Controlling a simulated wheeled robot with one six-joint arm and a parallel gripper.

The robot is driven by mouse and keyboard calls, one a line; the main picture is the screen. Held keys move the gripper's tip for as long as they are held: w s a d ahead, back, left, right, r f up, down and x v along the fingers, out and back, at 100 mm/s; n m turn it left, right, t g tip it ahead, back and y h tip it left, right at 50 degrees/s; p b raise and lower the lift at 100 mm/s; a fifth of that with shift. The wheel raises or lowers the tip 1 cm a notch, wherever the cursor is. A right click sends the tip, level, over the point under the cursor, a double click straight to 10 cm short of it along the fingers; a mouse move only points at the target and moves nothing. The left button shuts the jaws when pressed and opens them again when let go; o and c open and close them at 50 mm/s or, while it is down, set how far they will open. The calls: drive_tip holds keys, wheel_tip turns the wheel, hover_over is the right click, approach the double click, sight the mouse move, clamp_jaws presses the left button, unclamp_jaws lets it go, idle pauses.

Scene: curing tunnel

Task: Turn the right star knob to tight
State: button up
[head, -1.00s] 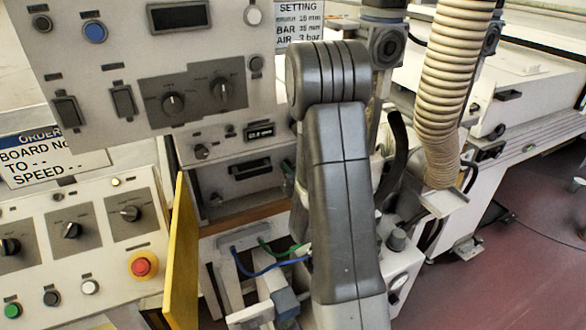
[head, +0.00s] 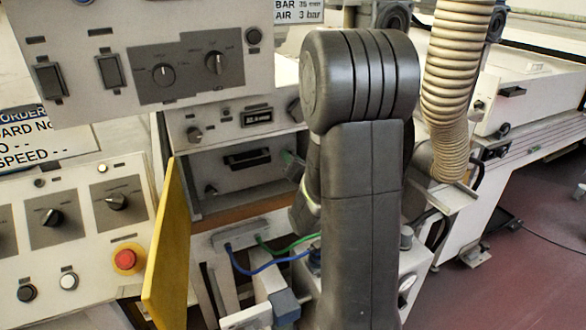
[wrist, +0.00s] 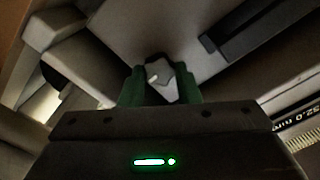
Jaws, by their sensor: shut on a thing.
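The right star knob (wrist: 163,80) is a small grey knob with a pale mark on it, in the upper middle of the wrist view. My gripper (wrist: 160,88) is shut on it, with one green finger on each side. In the head view, a small part of my gripper (head: 291,163) shows at the right end of a grey drawer-like unit (head: 235,178). My arm hides the right knob there. A small dark knob (head: 211,190) shows at the left of the same unit.
A yellow panel (head: 166,245) stands out edge-on at the left. Blue (head: 255,268) and green cables run below the unit. A ribbed hose (head: 448,90) hangs to the right of my arm. A control panel (head: 140,60) overhangs the unit.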

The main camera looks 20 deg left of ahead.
idle(0.3)
drive_tip(key=o, duration=1)
drive_tip(key=shift+c, duration=0.2)
drive_tip(key=b+v, duration=0.2)
drive_tip(key=v, duration=1.1)
drive_tip(key=shift+s+d, duration=0.25)
drive_tip(key=shift+s, duration=0.05)
drive_tip(key=shift+a, duration=0.1)
drive_tip(key=p+x, duration=0.2)
drive_tip(key=x, duration=1.1)
drive_tip(key=shift+w+a, duration=0.2)
drive_tip(key=shift+w, duration=0.1)
drive_tip(key=shift+s+d, duration=0.1)
drive_tip(key=shift+d, duration=0.05)
